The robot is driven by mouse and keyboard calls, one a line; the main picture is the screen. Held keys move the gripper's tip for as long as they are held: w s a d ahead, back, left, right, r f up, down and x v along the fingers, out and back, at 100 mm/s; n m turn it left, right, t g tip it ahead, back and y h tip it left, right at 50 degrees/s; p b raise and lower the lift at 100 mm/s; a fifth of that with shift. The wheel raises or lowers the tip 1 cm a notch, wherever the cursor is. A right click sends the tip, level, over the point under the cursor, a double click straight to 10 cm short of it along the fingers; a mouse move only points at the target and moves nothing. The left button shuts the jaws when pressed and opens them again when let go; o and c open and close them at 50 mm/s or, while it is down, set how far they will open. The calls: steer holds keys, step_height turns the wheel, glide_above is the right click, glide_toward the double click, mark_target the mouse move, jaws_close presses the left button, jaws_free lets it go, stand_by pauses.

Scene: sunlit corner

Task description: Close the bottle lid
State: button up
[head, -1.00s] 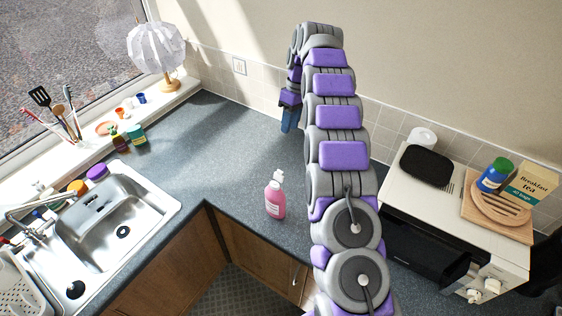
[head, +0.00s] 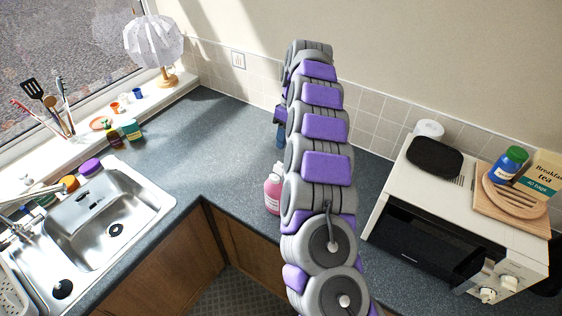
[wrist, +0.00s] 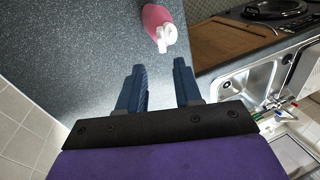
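The pink bottle (head: 271,194) stands upright on the grey counter near its front edge, partly hidden behind my arm in the head view. In the wrist view the bottle (wrist: 157,17) is at the top, its white lid (wrist: 165,38) facing me; I cannot tell how far the lid is open. My gripper (wrist: 160,68) is open and empty, its two blue fingers apart, with the bottle beyond the fingertips. In the head view the gripper (head: 280,137) shows only partly, behind the bottle, towards the wall.
The sink (head: 110,215) is at the left. A white toaster oven (head: 450,225) stands at the right with a black item, a board and a tea box on top. A lamp (head: 155,45) stands on the sill. The counter between sink and wall is clear.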

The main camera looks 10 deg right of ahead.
mark_target(280, 163)
steer(key=shift+x, duration=3.95)
steer(key=shift+s, duration=0.1)
jaws_close()
